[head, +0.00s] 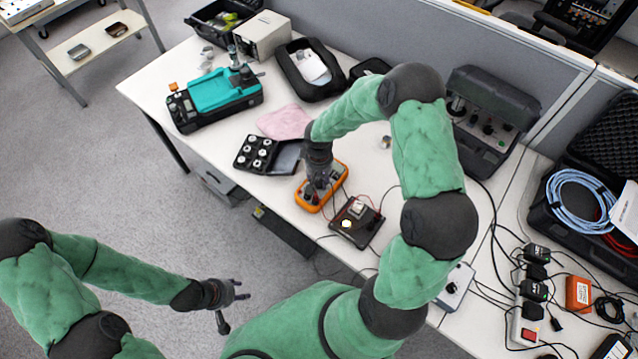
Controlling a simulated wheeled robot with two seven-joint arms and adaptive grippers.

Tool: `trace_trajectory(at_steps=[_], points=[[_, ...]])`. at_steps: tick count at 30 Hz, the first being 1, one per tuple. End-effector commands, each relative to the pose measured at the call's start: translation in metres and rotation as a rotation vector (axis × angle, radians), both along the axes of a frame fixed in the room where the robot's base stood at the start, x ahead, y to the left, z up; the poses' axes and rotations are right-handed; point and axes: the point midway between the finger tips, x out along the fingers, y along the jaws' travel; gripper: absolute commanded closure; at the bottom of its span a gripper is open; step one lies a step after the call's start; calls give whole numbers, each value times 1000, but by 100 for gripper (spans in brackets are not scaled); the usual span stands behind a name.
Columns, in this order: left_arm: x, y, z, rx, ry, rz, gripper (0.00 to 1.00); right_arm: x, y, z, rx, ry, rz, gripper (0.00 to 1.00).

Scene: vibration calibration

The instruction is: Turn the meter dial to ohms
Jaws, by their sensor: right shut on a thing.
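The meter (310,205) is an orange-edged handheld box lying on the white table, with leads running off to its right. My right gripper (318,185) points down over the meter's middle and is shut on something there. The gripper covers most of the meter's face, so the dial and its setting are hidden; the held thing is probably the dial, but I cannot see it clearly. My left gripper (235,297) is off the table at the lower left, over the floor. Its fingers are apart and hold nothing.
A dark device (356,222) with a knob stands right of the meter. A black case with round weights (258,153) and a pink cloth (285,122) lie left of it. A teal instrument (218,92) stands further back. Cables and adapters (536,290) crowd the right side.

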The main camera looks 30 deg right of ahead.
Motion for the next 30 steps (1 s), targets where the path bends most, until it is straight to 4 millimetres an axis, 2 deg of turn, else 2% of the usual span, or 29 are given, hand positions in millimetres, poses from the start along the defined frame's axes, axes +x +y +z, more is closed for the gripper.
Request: trace_trajectory(at_steps=[3,10,29,30], points=[[0,0,-13,0,0,0,60,0,0,-4,0,0,-80,98],[0,0,-24,0,0,0,60,0,1,-2,1,0,-194,98],[0,0,-28,0,0,0,60,-1,1,-1,1,2,-254,98],[0,0,-28,0,0,0,60,-1,1,-1,1,2,-253,63]])
